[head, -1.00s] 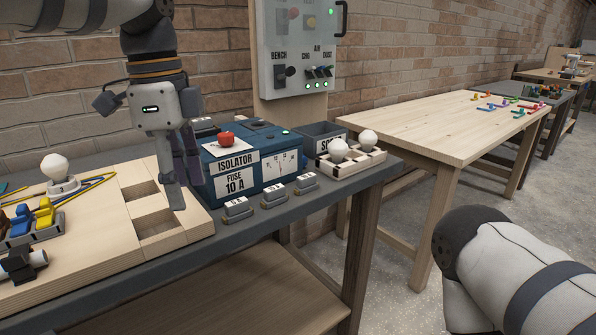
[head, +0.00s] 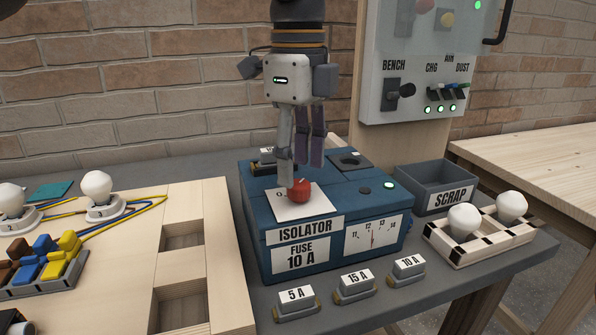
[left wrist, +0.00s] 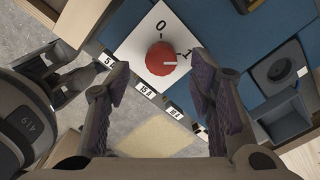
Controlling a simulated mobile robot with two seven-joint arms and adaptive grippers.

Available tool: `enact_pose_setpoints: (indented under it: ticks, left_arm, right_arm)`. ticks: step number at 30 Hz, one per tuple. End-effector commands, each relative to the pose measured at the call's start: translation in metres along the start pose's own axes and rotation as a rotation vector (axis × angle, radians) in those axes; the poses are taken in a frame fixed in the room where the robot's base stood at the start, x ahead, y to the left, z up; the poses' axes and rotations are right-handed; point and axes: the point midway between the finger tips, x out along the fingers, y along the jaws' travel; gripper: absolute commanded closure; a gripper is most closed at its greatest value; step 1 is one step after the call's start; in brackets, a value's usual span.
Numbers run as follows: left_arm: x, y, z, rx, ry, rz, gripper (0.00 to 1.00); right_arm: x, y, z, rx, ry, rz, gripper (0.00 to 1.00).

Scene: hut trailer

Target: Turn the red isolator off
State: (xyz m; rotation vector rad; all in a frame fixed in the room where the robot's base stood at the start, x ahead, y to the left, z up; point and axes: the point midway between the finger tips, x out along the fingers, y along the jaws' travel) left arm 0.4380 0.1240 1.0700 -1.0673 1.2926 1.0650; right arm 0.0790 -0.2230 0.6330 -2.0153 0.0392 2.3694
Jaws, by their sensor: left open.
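The red isolator knob (head: 300,189) sits on a white plate (head: 303,209) on top of the blue box (head: 262,233) labelled ISOLATOR, FUSE 10 A. In the left wrist view the knob (left wrist: 160,59) has a white pointer line aimed right, away from the 0 mark at the top of the plate. My left gripper (head: 301,172) points down just above and behind the knob in the head view. Its fingers (left wrist: 160,92) are spread apart and empty, with the knob beyond the gap between them.
Fuses marked 5 A (head: 296,303), 15 A (head: 355,287) and 10 A (head: 408,268) stand before the box. A SCRAP bin (head: 437,185) and a bulb holder (head: 482,241) are to its right. A wooden board (head: 217,235) lies left. A green lamp (head: 389,185) glows on the box.

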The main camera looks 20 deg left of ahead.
Motion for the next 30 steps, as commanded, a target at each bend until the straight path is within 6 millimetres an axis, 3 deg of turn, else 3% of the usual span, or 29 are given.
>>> enact_pose_setpoints:
  ticks: [6, 14, 20, 30]
  left_arm:
    - [0.025, 0.001, 0.0, 0.0, -0.001, -0.002, 0.51]
    - [0.028, 0.0, 0.0, -0.001, -0.001, 0.0, 0.51]
    - [0.028, 0.0, 0.0, -0.001, -0.001, 0.0, 0.96]
    - [0.028, 0.0, 0.0, -0.033, -0.002, 0.001, 0.99]
  right_arm:
    - [-0.004, 0.0, -0.004, 0.0, 0.016, -0.001, 0.6]
    - [-0.004, 0.0, -0.004, 0.0, 0.015, -0.001, 0.6]
    - [-0.004, 0.0, -0.004, 0.0, 0.015, -0.001, 0.6]
    - [-0.005, 0.0, -0.004, 0.0, 0.019, -0.001, 0.6]
